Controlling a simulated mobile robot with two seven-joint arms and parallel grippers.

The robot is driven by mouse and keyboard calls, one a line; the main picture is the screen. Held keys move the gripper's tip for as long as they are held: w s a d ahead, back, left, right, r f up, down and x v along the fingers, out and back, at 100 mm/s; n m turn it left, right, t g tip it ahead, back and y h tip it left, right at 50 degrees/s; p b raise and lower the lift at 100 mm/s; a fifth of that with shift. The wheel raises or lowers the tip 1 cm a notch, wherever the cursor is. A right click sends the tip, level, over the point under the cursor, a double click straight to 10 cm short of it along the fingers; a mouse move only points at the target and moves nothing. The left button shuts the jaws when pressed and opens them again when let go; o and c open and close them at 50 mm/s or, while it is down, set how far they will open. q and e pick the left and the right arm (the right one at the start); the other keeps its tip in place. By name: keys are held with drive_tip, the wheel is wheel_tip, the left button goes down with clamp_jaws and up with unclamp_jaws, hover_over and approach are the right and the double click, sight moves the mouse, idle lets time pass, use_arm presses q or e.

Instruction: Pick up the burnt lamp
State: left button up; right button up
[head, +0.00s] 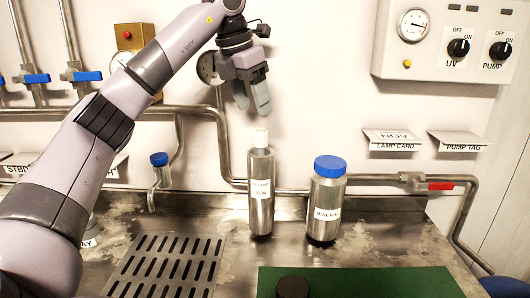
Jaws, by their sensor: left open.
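A slim steel cylinder (261,205) with a small white label stands upright on the steel counter. A white piece (261,137) sticks up from its top; it may be the end of the lamp, but I cannot tell whether it is burnt. My left gripper (252,108) points down above the white piece, apart from it. Its grey fingers are open, with nothing seen between them. My right gripper is not in view.
A steel bottle with a blue lid (328,200) stands right of the cylinder. A green mat (400,283) with a dark round object (293,287) lies in front. A slotted drain (168,268) is at left. Pipes (375,180) and a switch panel (450,75) are behind.

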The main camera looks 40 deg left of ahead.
sight(260, 131)
use_arm(q)
drive_tip(key=x, duration=0.7)
drive_tip(key=shift+r, duration=0.1)
drive_tip(key=c, duration=1.1)
